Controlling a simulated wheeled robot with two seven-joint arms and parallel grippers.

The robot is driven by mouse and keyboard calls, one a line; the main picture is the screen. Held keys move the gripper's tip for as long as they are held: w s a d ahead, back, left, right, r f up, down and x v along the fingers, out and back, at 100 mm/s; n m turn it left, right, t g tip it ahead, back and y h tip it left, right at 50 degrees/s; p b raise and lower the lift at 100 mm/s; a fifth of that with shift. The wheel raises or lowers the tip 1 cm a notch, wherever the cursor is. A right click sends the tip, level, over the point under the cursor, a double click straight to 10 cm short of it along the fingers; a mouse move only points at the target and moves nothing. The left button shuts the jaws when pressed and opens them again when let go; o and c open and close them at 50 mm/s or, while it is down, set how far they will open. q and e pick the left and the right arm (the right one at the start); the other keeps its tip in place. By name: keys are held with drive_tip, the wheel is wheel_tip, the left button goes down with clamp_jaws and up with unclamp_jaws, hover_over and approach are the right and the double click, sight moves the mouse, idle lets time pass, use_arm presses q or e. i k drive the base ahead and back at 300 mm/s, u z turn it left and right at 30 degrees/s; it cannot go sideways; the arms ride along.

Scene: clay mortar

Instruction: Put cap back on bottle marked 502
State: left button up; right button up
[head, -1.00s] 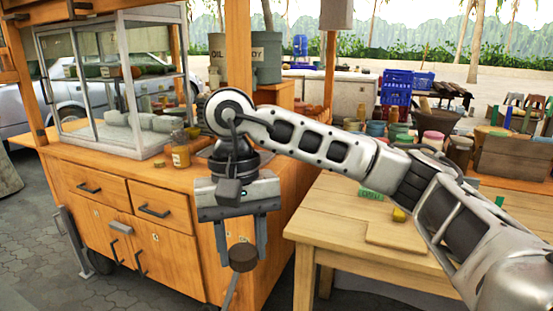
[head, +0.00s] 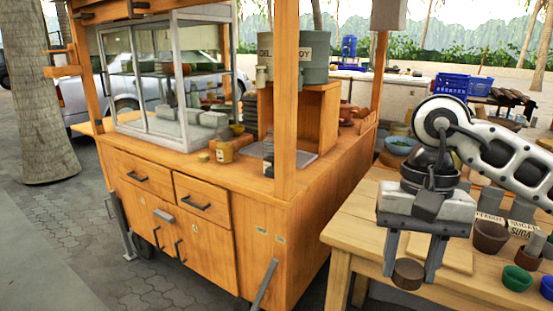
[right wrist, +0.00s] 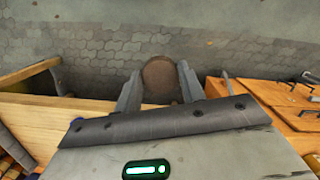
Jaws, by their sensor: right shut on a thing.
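My right gripper (head: 409,262) is shut on a dark brown round piece (head: 408,273), held between its fingertips in front of the wooden table. The piece also shows between the fingers in the right wrist view (right wrist: 160,80), above the grey paving. I cannot tell whether it is the cap. A jar with orange-yellow contents (head: 224,146) stands on the cart counter, with a small yellowish round thing (head: 204,157) beside it. A dark bottle (head: 268,155) stands near the cart post. No marking 502 is legible. My left gripper is not in view.
The wooden cart (head: 235,215) carries a glass case (head: 165,85) and grey containers (head: 305,60). The wooden table (head: 350,225) at right holds a board, pots and labelled containers. Paved ground (head: 60,250) is clear at left.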

sight(268, 153)
drive_tip(key=i, duration=1.65)
